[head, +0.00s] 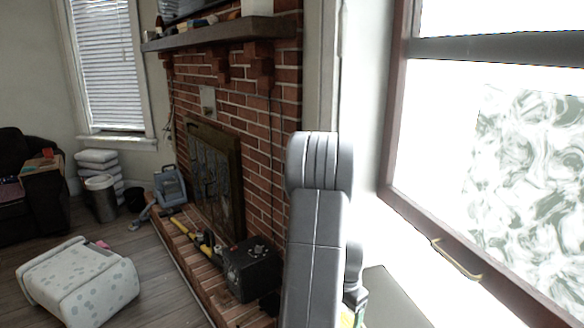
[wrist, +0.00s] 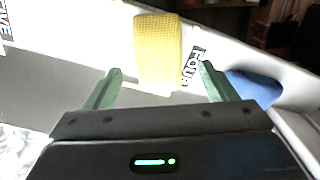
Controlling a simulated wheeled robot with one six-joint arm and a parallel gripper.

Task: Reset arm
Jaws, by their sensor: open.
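My gripper (wrist: 161,69) shows in the wrist view with its two green fingers apart. A yellow textured block (wrist: 158,45) appears between and beyond the fingertips. No contact between it and the fingers shows, and its depth relative to them is hard to judge. In the head view my grey arm rises in the lower middle and hides most of what is behind it, including my gripper.
The yellow block is at a pale surface (wrist: 115,35) with printed word labels. A blue object (wrist: 255,88) lies right of the fingers. In the head view, a brick fireplace (head: 262,130), black box (head: 252,270) and spotted ottoman (head: 80,280) stand left; a window is right.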

